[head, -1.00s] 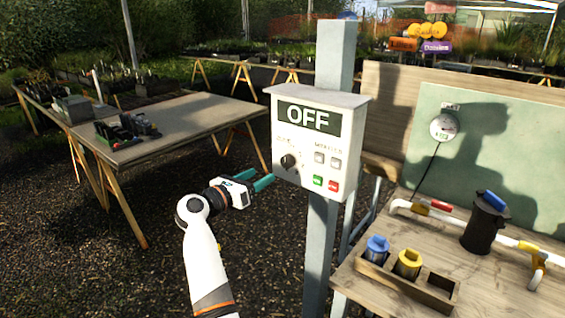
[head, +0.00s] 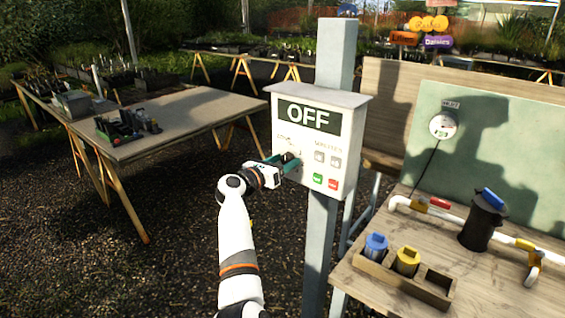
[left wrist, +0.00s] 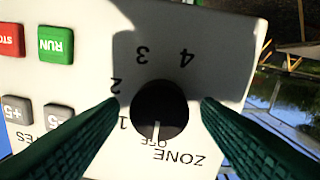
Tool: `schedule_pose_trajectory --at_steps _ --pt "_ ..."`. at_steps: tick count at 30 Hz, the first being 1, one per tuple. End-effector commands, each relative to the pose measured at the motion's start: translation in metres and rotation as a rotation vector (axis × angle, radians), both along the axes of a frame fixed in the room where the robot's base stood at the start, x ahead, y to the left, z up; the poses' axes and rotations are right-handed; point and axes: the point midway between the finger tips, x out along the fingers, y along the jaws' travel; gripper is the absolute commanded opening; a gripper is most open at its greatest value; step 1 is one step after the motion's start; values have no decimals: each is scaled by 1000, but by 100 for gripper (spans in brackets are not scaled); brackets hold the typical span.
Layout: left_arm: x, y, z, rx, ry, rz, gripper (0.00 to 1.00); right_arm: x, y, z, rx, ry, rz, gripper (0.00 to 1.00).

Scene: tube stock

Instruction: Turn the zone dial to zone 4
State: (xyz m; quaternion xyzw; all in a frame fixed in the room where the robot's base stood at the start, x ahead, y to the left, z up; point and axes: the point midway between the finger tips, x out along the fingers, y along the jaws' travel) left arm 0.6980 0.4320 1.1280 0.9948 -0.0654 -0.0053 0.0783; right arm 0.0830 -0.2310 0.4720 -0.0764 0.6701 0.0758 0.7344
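The zone dial is a round black knob (left wrist: 160,108) with a white pointer line, on the white control box (head: 310,190). Its line points at OFF, beside the word ZONE; marks 1, 2, 3 and 4 run around it, upside down in the left wrist view. The box display (head: 308,117) reads OFF. My left gripper (head: 289,162) is at the box front and partly hides the dial in the head view. In the left wrist view its green fingers (left wrist: 160,103) are open, one on each side of the dial, with gaps to it. My right gripper is out of view.
Beside the dial are a green RUN button (left wrist: 56,45), a red STOP button (left wrist: 10,40) and grey buttons (left wrist: 60,115). The box is on a grey post (head: 319,250). A wooden bench (head: 400,290) with pipes stands right; another table (head: 185,120) stands left.

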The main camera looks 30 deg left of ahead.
Motion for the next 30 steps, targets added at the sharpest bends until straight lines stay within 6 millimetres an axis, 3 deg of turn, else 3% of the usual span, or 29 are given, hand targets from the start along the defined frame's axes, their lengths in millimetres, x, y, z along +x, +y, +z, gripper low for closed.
schedule_pose_trajectory --at_steps 1,6,8,20,30 --pt "0 0 0 0 0 0 49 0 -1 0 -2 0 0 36" --pt "0 0 0 0 0 0 22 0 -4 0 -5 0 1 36" --pt "0 0 0 0 0 0 15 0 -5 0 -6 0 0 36" --pt "0 0 0 89 -7 0 15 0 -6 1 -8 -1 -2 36" --pt "0 -1 0 366 -27 0 15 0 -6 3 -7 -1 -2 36"
